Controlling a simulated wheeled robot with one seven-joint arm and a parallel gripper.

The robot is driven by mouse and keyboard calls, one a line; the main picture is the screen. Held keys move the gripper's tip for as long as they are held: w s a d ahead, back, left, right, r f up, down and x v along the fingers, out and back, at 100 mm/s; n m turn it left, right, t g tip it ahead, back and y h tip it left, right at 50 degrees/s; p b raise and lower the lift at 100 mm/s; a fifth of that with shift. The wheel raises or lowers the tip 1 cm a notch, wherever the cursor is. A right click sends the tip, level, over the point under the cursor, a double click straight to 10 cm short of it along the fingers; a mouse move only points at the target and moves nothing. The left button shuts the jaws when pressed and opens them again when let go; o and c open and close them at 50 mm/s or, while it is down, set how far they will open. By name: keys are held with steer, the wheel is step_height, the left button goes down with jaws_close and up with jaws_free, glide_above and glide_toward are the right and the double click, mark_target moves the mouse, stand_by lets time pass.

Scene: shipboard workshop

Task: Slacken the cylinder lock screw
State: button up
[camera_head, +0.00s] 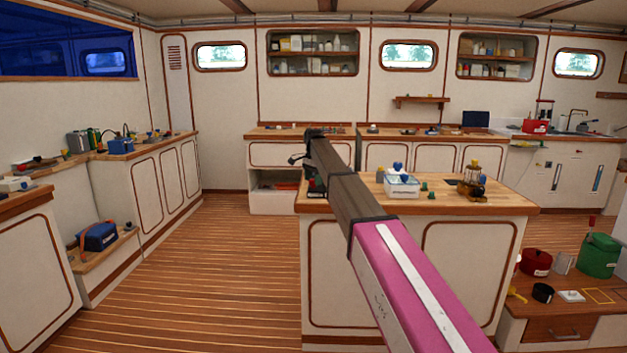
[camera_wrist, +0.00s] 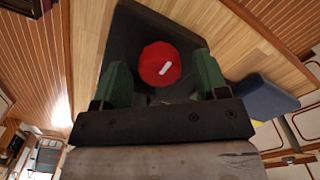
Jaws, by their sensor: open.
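In the wrist view a round red knob (camera_wrist: 160,64) with a white pointer mark sits on a dark flat-sided body (camera_wrist: 135,35) on a wooden top. It looks like the lock screw, though I cannot read any label. My gripper (camera_wrist: 161,72) has its two green fingers apart, one on each side of the knob. I cannot tell whether either finger touches it. In the head view my gripper (camera_head: 312,170) is at the left end of the middle workbench (camera_head: 440,203), low over its top. My arm and wrist hide most of the dark body there.
A blue-grey block (camera_wrist: 262,98) lies close to the right finger. On the workbench stand a white and blue tray (camera_head: 402,189), small green pieces and a brass machine (camera_head: 472,182). A red pot (camera_head: 536,262) and green can (camera_head: 598,255) stand at right. The floor (camera_head: 235,260) at left is clear.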

steer(key=shift+f, duration=0.1)
steer(key=c, duration=0.9)
steer(key=n, duration=0.8)
steer(key=shift+n, duration=0.3)
steer(key=n, duration=0.4)
steer(key=shift+n, duration=0.3)
steer(key=n, duration=0.4)
steer(key=shift+n, duration=0.3)
